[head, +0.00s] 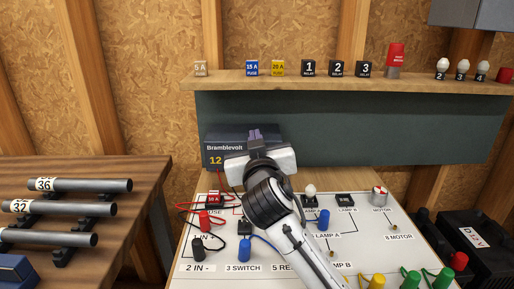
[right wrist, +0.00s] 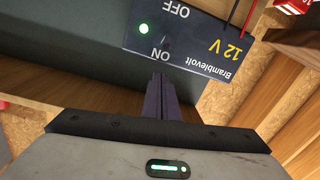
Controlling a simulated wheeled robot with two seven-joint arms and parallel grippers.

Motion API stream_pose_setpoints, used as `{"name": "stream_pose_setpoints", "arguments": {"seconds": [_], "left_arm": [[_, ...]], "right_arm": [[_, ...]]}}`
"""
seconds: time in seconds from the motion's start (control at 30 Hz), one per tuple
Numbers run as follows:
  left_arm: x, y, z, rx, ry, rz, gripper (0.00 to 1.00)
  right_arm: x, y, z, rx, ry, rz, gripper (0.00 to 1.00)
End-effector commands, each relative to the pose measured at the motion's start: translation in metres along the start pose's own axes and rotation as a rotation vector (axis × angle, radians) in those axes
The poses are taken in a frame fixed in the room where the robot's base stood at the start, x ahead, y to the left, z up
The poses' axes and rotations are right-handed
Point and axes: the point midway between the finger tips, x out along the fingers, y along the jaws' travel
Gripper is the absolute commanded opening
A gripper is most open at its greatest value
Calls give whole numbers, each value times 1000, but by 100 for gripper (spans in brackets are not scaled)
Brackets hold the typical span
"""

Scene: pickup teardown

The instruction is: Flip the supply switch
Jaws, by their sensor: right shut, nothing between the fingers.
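The supply is a dark blue box marked Bramblevolt 12 V (head: 226,157), standing at the back of the board, partly hidden behind my right gripper. In the right wrist view its labelled face (right wrist: 200,45) appears upside down, with OFF and ON marks and a lit green lamp (right wrist: 143,29). My right gripper (head: 256,134) is shut and empty, at the supply box. In the right wrist view its closed fingers (right wrist: 159,82) point at the ON mark; I cannot tell if they touch. My left gripper is out of view.
The white board (head: 195,262) carries a red fuse (head: 214,198), plugs, wires and lamps below my right arm. A shelf (head: 310,78) with fuses, relays and bulbs runs above the supply. A black box (head: 475,240) stands at right, a table with tubes (head: 80,186) at left.

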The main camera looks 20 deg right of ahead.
Motion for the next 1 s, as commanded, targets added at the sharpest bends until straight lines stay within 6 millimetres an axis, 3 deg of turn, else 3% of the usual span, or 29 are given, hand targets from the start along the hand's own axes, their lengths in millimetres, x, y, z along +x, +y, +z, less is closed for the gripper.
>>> {"name": "stream_pose_setpoints", "arguments": {"seconds": [0.03,0.23,1.0], "left_arm": [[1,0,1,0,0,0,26],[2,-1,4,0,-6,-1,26],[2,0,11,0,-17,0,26]], "right_arm": [[-6,-1,15,-5,-5,-2,0],[-14,-1,33,-2,-2,-2,0],[-19,-3,44,2,-3,-3,0]]}}
